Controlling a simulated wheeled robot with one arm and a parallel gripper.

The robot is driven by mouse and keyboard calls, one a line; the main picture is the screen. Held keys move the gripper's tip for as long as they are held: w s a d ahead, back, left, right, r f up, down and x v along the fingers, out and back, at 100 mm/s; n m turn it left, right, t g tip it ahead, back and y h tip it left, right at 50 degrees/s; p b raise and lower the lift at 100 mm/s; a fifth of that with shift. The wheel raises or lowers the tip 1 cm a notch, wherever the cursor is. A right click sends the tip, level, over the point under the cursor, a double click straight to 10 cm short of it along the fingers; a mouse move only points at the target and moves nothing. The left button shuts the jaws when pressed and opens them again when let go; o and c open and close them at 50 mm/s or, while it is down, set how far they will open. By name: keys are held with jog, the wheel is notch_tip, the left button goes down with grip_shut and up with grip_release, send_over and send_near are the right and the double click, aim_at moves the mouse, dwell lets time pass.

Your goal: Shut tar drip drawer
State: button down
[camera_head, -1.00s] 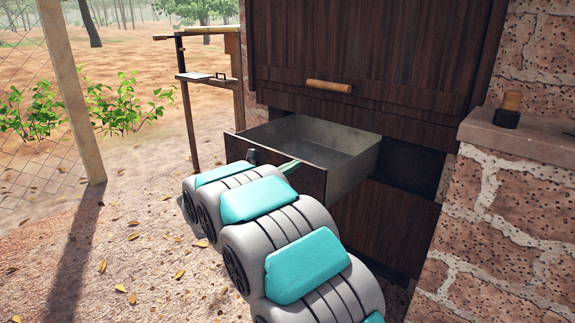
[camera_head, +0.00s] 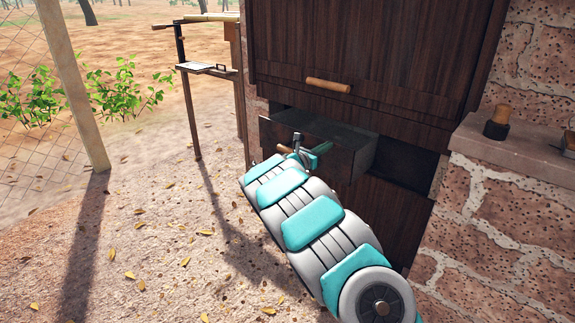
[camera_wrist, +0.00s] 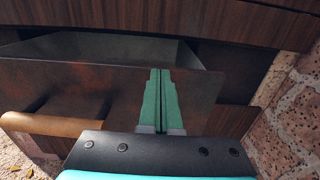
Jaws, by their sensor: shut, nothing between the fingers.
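The tar drip drawer (camera_head: 340,132) is a dark metal drawer in the lower part of the wooden cabinet. It stands partly open, its front jutting out from the cabinet. It also shows in the wrist view (camera_wrist: 90,78), with a wooden handle (camera_wrist: 55,124) at the left. My gripper (camera_wrist: 159,75) has its green fingers shut together against or just before the drawer front, right of the handle. In the head view, my gripper (camera_head: 322,150) is at the drawer front; whether it touches cannot be told. The fingers hold nothing.
A cabinet door with a wooden handle (camera_head: 328,86) hangs above the drawer. A brick wall with a ledge (camera_head: 510,145) stands at the right, bearing a small dark object with a wooden top (camera_head: 498,122). A thin stand (camera_head: 190,110) is at the left. Leaf-strewn ground at lower left is free.

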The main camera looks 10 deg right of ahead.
jog(key=p+x, duration=0.2)
jog(key=x, duration=1.3)
jog(key=shift+p, duration=0.3)
